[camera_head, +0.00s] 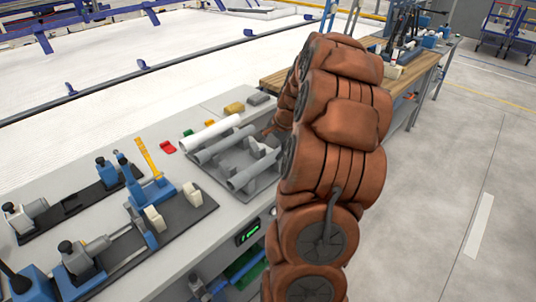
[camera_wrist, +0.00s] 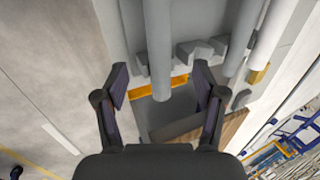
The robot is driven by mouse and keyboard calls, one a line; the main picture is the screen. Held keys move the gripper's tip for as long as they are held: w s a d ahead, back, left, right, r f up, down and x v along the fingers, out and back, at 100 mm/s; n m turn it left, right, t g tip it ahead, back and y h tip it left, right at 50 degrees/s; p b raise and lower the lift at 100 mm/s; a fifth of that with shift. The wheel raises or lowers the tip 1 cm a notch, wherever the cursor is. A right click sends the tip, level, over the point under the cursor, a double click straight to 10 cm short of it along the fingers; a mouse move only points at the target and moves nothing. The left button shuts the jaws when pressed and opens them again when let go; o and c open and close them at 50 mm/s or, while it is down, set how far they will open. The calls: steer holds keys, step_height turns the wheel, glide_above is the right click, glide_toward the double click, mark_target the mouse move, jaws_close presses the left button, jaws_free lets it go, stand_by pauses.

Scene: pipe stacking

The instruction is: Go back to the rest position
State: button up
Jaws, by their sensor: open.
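In the wrist view my gripper (camera_wrist: 160,70) is open, its two dark fingers spread apart. A grey pipe (camera_wrist: 158,40) shows between the fingers, its near end reaching down past the fingertips in the picture. I cannot tell the gap in height. A second grey pipe (camera_wrist: 240,38) and a white pipe (camera_wrist: 272,35) lie to the right. In the head view the white pipe (camera_head: 210,133) and grey pipes (camera_head: 222,147) (camera_head: 252,170) lie side by side at the grey rack on the workbench. My brown-covered arm hides the gripper there.
The grey workbench (camera_head: 215,222) also carries blue clamp fixtures (camera_head: 150,195), a red block (camera_head: 167,147) and a yellow block (camera_head: 234,108). Grey support blocks (camera_wrist: 196,50) sit between the pipes. A wooden-topped bench (camera_head: 425,68) stands behind. Open floor (camera_head: 455,180) lies right.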

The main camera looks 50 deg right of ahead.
steer(key=s+a+r+n+g+y, duration=0.1)
steer(key=s+a+r+n, duration=0.15)
steer(key=a, duration=0.55)
steer(key=s+a+r+n+g, duration=0.1)
steer(key=a+r+n, duration=0.15)
steer(key=a, duration=0.65)
steer(key=s+a+r+n+g+y, duration=0.1)
steer(key=a+n, duration=0.3)
steer(key=a, duration=0.4)
steer(key=s+a+n+g+h, duration=0.1)
steer(key=s+a+n, duration=0.3)
steer(key=s, duration=0.6)
steer(key=s+a+n+g+h, duration=0.1)
steer(key=s+a+n+g, duration=0.1)
steer(key=s+a+n, duration=0.3)
steer(key=shift+s+a+f, duration=0.25)
steer(key=shift+s+a, duration=1.85)
steer(key=shift+s, duration=1.1)
